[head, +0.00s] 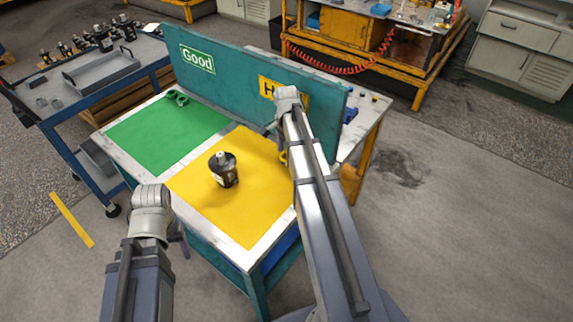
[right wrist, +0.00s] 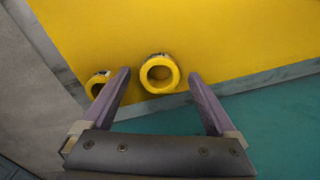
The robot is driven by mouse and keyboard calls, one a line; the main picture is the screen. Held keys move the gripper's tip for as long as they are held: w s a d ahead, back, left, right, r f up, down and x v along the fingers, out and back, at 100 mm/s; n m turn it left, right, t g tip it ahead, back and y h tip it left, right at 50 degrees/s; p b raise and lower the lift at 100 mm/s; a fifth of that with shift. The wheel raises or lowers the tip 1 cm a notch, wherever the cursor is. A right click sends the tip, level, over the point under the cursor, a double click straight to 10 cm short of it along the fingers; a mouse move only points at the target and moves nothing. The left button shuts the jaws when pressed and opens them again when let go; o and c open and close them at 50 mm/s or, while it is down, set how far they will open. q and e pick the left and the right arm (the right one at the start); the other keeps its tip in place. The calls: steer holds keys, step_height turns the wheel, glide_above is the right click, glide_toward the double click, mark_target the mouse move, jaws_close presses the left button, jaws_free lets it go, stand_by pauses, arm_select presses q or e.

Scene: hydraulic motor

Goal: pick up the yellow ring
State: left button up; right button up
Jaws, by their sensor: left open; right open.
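Two yellow rings lie on the yellow mat near its edge by the teal board. In the right wrist view, one yellow ring (right wrist: 147,77) shows between the open fingers of my right gripper (right wrist: 159,74), apart from both. The other yellow ring (right wrist: 91,87) is to the left, partly hidden by the left finger. In the head view a bit of yellow ring (head: 283,157) shows beside my right arm, which hides the rest. My left gripper (head: 179,238) is mostly hidden by its own wrist, in front of the table and away from the rings.
A black motor (head: 223,169) stands on the yellow mat (head: 245,215). Green rings (head: 178,97) lie on the green mat (head: 150,135). The upright teal board (head: 225,72) closes off the table's back. A blue cart (head: 80,100) stands at the left.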

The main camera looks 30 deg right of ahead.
steer(key=shift+f, duration=0.45)
steer(key=shift+r, duration=0.1)
steer(key=c, duration=1.4)
